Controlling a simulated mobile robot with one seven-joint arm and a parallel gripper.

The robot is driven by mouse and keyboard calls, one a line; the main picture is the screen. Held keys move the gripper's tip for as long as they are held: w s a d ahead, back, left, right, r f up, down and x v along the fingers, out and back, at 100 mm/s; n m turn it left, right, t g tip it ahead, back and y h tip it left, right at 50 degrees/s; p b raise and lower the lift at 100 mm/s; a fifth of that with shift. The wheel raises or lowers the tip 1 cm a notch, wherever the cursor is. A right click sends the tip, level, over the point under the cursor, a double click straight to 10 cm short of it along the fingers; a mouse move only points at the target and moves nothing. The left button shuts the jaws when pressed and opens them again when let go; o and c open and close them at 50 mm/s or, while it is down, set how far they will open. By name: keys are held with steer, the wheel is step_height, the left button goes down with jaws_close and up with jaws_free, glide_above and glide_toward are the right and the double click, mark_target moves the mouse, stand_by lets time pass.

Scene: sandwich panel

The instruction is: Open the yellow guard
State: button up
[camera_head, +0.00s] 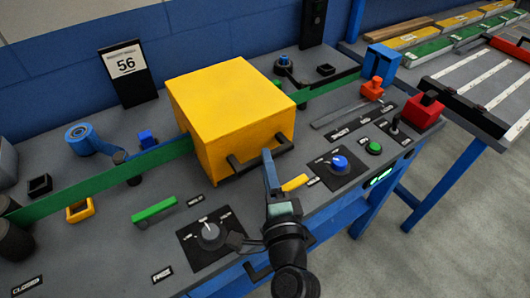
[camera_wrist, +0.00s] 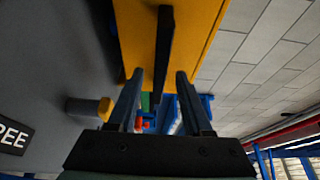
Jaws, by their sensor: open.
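The yellow guard (camera_head: 228,95) is a box standing over the green belt on the grey panel, and it looks closed down. A black bar handle (camera_head: 240,166) sits low on its front face. My gripper (camera_head: 267,153) is at this handle, reaching up from the front. In the wrist view the yellow guard (camera_wrist: 200,28) fills the top, and the dark handle (camera_wrist: 164,40) runs down between the two fingers of my gripper (camera_wrist: 159,76). The fingers are open, one on each side of the bar, with gaps visible. Whether either finger touches it is not clear.
Right of my gripper are a yellow handle (camera_head: 294,182), a blue knob (camera_head: 340,162) and a green button (camera_head: 374,148). A grey dial (camera_head: 210,234) and a green bar (camera_head: 154,210) lie to the left. A sign reading 56 (camera_head: 127,70) stands behind.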

steer(key=shift+w+a, duration=0.2)
steer(key=shift+w, duration=1.25)
jaws_close()
stand_by(0.4)
